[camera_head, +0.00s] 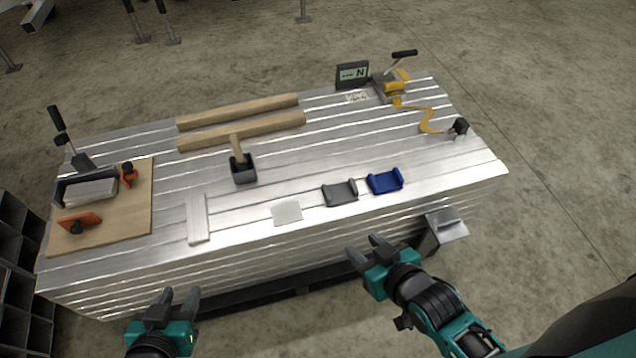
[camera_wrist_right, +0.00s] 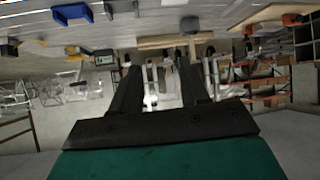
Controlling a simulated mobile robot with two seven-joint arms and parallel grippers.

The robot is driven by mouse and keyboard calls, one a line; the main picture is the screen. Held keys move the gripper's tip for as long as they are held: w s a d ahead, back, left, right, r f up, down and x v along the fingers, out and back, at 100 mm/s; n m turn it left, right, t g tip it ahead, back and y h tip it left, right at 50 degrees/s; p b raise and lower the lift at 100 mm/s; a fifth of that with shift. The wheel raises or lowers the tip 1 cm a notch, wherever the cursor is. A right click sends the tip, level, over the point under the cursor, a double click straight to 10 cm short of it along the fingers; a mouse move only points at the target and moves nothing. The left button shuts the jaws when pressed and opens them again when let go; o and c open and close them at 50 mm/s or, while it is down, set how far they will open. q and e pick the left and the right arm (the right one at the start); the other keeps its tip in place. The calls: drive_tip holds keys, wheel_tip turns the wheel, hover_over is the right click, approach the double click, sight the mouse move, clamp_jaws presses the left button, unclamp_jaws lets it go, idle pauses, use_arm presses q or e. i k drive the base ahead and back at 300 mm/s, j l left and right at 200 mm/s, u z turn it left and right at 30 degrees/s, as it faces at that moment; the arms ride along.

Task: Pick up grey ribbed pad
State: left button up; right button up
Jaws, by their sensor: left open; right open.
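A flat light grey square pad (camera_head: 287,212) lies near the front edge of the silvery ribbed bench top (camera_head: 270,178). Its ribs are too fine to make out. A darker grey bracket (camera_head: 340,193) with raised sides lies just right of it, and a blue bracket (camera_head: 385,181) beyond that. My right gripper (camera_head: 366,248) is open and empty in front of the bench edge, right of the pad; its fingers (camera_wrist_right: 160,78) also show empty in the right wrist view. My left gripper (camera_head: 179,297) is open and empty in front of the bench, left of the pad.
A pale flat strip (camera_head: 198,218) lies left of the pad. A mallet (camera_head: 242,166) stands behind, with two wooden bars (camera_head: 240,131) farther back. A wooden board (camera_head: 128,213) with clamps is at left. A small display (camera_head: 352,74) and yellow tool (camera_head: 396,85) stand back right.

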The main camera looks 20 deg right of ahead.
sight(344, 192)
drive_tip(key=i+l+u, duration=0.1)
drive_tip(key=l+u, duration=0.95)
drive_tip(key=l, duration=0.2)
